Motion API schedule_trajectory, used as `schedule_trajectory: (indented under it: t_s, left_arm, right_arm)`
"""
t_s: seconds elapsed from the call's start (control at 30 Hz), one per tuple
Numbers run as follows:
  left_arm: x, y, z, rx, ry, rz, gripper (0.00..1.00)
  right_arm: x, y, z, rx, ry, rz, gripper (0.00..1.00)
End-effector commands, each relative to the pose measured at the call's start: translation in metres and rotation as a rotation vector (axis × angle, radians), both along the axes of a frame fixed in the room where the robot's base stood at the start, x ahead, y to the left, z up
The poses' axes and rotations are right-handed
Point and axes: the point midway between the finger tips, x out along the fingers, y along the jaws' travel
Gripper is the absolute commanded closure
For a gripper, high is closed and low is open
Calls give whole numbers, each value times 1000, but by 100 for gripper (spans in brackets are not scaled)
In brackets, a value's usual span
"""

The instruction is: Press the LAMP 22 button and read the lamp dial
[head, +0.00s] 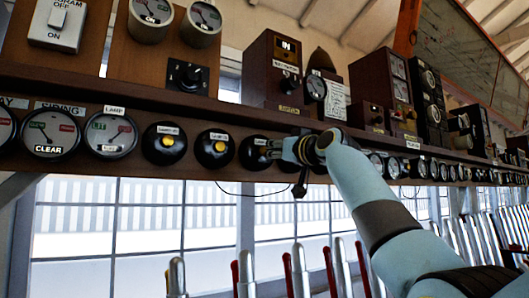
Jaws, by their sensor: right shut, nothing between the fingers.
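A row of round black buttons with yellow centres sits on the brown shelf front in the head view. The first button (165,143) and second button (214,149) are in clear view. A third button (254,153) is partly covered by my right gripper (270,148). The gripper is shut and empty, its fingertips at the third button's face; I cannot tell whether they touch it. The small white button labels are too small to read surely, so I cannot tell which is LAMP 22. The lamp dial (110,134), labelled LAMP, is left of the buttons and its face reads LIT at left. My left gripper is out of view.
A dial reading CLEAR (50,134) is left of the lamp dial. Wooden instrument boxes (272,70) stand on the shelf above. Several upright levers (299,270) rise below, close under my right arm. Windows (140,215) lie behind.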

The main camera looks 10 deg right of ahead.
Motion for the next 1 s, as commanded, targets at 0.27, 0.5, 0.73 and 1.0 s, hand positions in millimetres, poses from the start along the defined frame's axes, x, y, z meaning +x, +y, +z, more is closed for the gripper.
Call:
schedule_trajectory:
  t_s: [0.27,0.5,0.73,1.0]
  left_arm:
    - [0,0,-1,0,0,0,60]
    - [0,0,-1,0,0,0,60]
    - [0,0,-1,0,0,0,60]
    - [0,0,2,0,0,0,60]
  right_arm:
    - [5,2,0,2,1,1,100]
    - [14,6,0,1,0,1,100]
    - [14,6,0,0,-1,0,100]
    - [2,0,0,0,0,0,100]
